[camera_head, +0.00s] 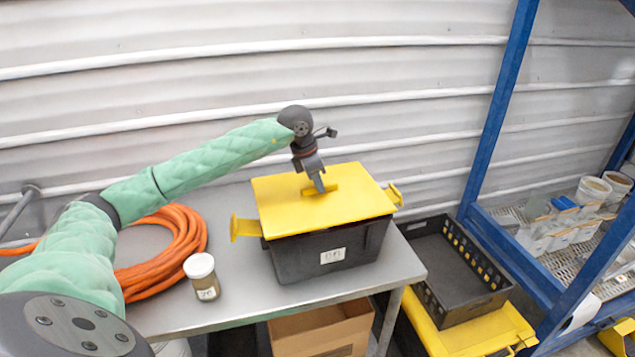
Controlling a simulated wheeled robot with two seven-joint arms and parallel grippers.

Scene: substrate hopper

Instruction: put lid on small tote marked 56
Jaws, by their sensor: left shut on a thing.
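The small tote (292,265) is a black box with yellow side handles and a white label on its front; the marking is too small to read surely. It stands on the grey table. The flat yellow lid (350,207) lies over the tote's top and covers its opening. Whether it is fully seated I cannot tell. My left gripper (318,189) points down at the middle of the lid and is shut on the lid's raised yellow grip. My right gripper is not in view.
A coiled orange hose (165,255) and a white-lidded jar (202,277) sit on the table (235,300) left of the tote. A cardboard box (322,335) is below. A black crate (450,270) on a yellow lid stands right, beside a blue rack (500,110).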

